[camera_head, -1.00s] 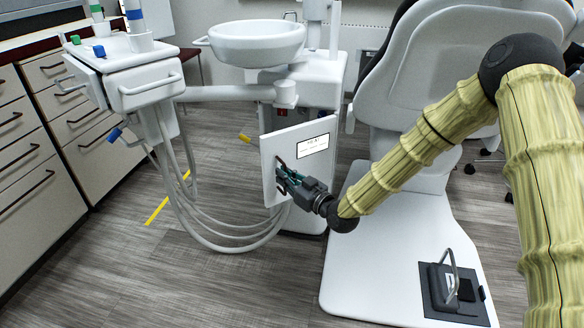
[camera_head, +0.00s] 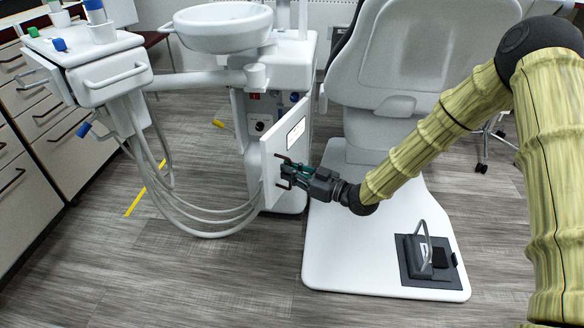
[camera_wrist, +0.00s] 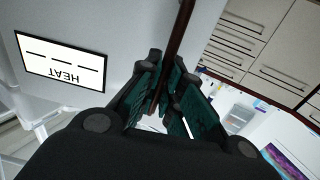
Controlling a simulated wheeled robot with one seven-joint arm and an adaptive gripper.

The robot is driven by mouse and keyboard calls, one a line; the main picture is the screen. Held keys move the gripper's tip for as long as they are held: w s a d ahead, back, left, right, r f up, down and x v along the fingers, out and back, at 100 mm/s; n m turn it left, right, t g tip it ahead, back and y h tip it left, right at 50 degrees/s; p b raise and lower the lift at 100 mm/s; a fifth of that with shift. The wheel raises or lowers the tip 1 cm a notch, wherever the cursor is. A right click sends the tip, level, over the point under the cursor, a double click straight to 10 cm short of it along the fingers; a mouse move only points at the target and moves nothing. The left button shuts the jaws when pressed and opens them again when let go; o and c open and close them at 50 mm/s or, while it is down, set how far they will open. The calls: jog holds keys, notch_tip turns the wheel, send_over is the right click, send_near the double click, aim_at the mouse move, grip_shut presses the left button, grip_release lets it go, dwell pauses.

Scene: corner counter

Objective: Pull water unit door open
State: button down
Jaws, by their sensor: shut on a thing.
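The water unit door (camera_head: 274,165) is a white panel with a label. In the head view it stands swung out from the white unit body (camera_head: 292,75), and the inside with dark and blue fittings shows behind it. My gripper (camera_head: 288,172) is at the door's outer face, shut on the dark handle. In the wrist view the handle (camera_wrist: 178,40) is a brown bar running between the green-padded fingers of my gripper (camera_wrist: 165,100). The door's label reading HEAT (camera_wrist: 60,62) shows upside down beside them.
A white basin (camera_head: 222,28) sits above the unit. A tool tray (camera_head: 85,65) with hanging hoses (camera_head: 190,215) is to the left. The chair base (camera_head: 340,255) with a foot pedal (camera_head: 428,260) lies to the right. Grey floor is free in front.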

jog(key=shift+d+r, duration=0.15)
jog(key=shift+d, duration=0.3)
jog(key=c, duration=1.6)
grip_release()
jog(key=shift+o, duration=0.2)
jog(key=shift+s, duration=0.1)
jog(key=v, duration=1.1)
jog(key=shift+s+d, duration=0.15)
jog(key=shift+d, duration=0.25)
